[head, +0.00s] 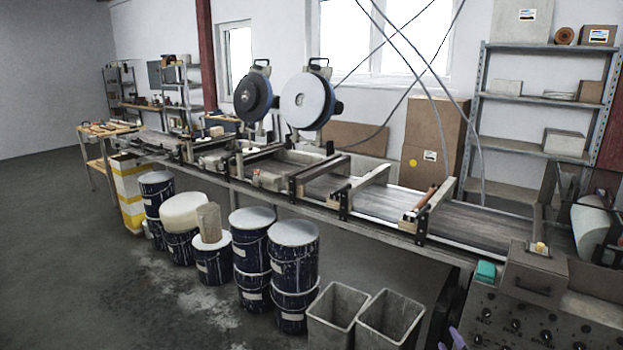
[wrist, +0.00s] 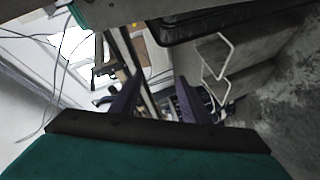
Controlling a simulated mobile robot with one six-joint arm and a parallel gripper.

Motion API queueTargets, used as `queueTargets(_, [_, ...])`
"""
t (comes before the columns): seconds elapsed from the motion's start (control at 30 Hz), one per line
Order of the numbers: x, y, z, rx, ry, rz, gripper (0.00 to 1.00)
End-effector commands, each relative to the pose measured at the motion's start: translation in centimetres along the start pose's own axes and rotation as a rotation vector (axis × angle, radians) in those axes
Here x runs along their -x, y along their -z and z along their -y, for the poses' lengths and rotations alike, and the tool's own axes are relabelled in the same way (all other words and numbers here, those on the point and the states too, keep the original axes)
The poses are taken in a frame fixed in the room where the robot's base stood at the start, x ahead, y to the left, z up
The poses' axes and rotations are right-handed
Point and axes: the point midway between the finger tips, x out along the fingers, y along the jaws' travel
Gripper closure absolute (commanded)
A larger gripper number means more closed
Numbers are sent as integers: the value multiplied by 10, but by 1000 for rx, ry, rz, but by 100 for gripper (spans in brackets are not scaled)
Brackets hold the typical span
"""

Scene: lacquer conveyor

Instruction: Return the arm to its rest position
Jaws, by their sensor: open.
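My gripper (wrist: 157,98) shows in the wrist view, with two dark purple fingers standing apart beyond a dark bar and a teal body. Nothing is held between the fingers. The conveyor (head: 380,205) runs from the lower right to the far left, apart from these tips.
Two open grey bins (head: 335,308) stand on the floor near the purple tips. Several blue drums (head: 293,262) line the conveyor's front. The floor at left is clear.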

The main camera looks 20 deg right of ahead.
Motion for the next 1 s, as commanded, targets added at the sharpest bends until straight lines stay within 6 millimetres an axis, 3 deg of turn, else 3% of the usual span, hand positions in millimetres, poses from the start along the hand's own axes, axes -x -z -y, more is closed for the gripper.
queueTargets(0.1, [-10,36,26,-8,35,-49,58])
queueTargets(0.4, [-23,107,91,-47,124,-102,58])
queueTargets(0.7, [-21,160,163,-103,233,-81,58])
queueTargets(1.0, [-3,194,243,-162,370,8,58])
